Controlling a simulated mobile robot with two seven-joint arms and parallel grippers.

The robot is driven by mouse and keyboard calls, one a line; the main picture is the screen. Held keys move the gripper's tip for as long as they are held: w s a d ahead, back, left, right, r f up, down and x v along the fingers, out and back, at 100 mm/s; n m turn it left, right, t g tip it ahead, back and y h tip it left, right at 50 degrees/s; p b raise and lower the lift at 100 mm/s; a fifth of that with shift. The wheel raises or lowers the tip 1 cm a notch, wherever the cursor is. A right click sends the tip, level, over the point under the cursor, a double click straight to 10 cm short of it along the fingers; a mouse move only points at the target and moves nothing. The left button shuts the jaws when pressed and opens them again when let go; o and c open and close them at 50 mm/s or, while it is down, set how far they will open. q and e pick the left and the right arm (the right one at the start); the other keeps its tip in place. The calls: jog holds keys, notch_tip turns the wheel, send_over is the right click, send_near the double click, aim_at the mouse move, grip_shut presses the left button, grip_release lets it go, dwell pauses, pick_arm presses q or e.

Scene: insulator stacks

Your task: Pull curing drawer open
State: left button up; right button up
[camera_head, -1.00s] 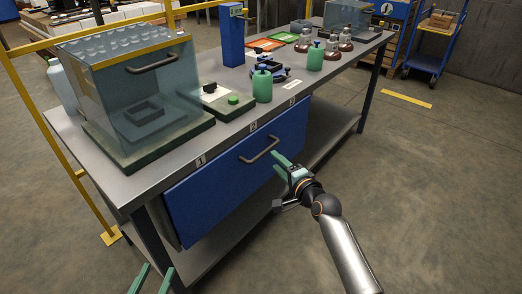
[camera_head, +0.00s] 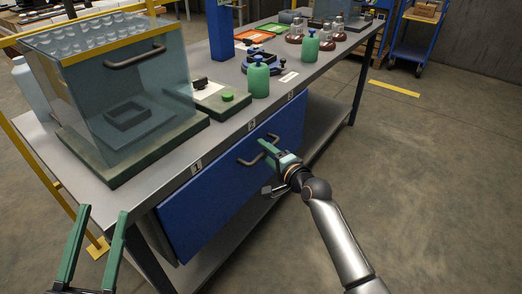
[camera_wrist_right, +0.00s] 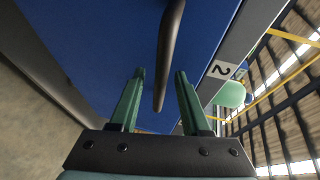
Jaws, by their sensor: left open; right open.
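The curing drawer is the blue front (camera_head: 225,195) under the bench top, and it looks closed. Its dark bar handle (camera_head: 256,150) sits near the upper middle of the front. My right gripper (camera_head: 266,150) is at the handle, open. In the right wrist view the handle (camera_wrist_right: 169,60) runs down to between the two green fingertips (camera_wrist_right: 160,75), with a gap on each side. The blue drawer front (camera_wrist_right: 100,45) fills the background there. My left gripper (camera_head: 103,212) is open and empty at the lower left, in front of the bench, away from the drawer handle.
The grey bench top (camera_head: 178,180) carries a clear tank (camera_head: 120,90) with its own handle, green bottles (camera_head: 258,78) and a green-button box (camera_head: 225,98). A yellow rail (camera_head: 45,175) stands at the left. The floor in front of the drawer is clear.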

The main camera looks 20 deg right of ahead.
jog(key=shift+w, duration=0.15)
grip_shut()
dwell(0.4)
dwell(1.0)
